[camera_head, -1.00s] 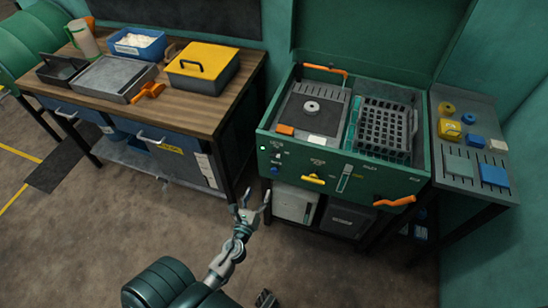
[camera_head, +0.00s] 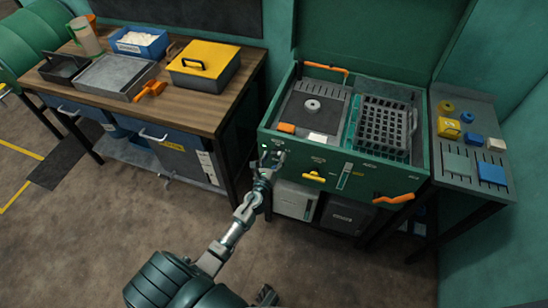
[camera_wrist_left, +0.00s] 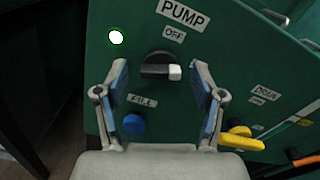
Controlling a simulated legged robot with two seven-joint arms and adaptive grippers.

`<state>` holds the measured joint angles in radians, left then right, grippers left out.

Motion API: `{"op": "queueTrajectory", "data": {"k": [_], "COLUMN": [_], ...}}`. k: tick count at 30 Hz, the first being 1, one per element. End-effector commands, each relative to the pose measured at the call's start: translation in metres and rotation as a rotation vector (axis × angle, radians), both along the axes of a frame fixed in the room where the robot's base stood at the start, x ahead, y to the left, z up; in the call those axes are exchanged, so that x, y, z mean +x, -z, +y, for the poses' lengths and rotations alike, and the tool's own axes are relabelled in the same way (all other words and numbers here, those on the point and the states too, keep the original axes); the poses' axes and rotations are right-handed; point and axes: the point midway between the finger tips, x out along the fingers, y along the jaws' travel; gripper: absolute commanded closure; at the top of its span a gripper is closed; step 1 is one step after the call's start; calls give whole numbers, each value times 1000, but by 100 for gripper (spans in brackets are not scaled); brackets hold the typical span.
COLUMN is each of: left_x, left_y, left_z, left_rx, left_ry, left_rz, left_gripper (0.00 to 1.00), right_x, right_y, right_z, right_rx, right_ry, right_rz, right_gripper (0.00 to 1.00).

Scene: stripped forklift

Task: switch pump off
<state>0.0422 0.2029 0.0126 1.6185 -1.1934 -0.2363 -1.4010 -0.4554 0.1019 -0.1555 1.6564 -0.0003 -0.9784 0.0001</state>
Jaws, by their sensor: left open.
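The pump switch (camera_wrist_left: 160,68) is a dark rotary knob with a white tip, on the green front panel (camera_wrist_left: 215,50) below the labels PUMP and OFF. Its white tip points right in the left wrist view. My left gripper (camera_wrist_left: 162,85) is open, with its two fingers on either side of the knob and slightly below it. I cannot tell whether they touch it. In the head view the left gripper (camera_head: 270,160) is at the panel's left end and hides the switch. A dark part at the bottom edge may be my right gripper (camera_head: 266,296); its jaws cannot be made out.
A lit round lamp (camera_wrist_left: 116,37) is left of the switch. A blue button (camera_wrist_left: 134,124) labelled FILL is below left, and a yellow handle (camera_wrist_left: 241,139) is below right. Orange handles (camera_head: 394,198) stick out from the machine. A wooden workbench (camera_head: 190,107) stands to the left.

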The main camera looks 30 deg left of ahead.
Motion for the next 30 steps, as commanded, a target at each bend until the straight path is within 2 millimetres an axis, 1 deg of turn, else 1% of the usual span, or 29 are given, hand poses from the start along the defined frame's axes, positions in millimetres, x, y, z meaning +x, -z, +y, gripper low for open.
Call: {"op": "queueTrajectory", "data": {"k": [4, 5, 6, 8, 9, 12, 22, 26, 30], "left_x": [0, 0, 0, 0, 0, 0, -1, -1, -1], "left_y": [0, 0, 0, 0, 0, 0, 1, 1, 2], "left_z": [0, 0, 0, 0, 0, 0, 1, 1, 2], "left_rx": [0, 0, 0, 0, 0, 0, -38, -97, -195], "left_ry": [0, 0, 0, 0, 0, -1, -2, -3, -4], "left_rz": [0, 0, 0, 0, 0, 0, -8, -23, -46], "left_gripper": [31, 34, 44, 59, 69, 91, 91, 91, 91], "right_x": [0, 0, 0, 0, 0, 0, -1, 0, 4], "right_y": [0, 0, 0, 0, 0, 0, 1, -1, -7], "right_z": [0, 0, 0, 0, 0, 0, 0, 0, 1], "right_rx": [0, 0, 0, 0, 0, 0, -1, 1, 1], "right_ry": [0, 0, 0, 0, 0, 0, 0, 1, 1], "right_rz": [0, 0, 0, 0, 0, 0, 3, 3, -2], "right_gripper": [60, 60, 60, 60, 60, 60, 60, 60, 60]}}
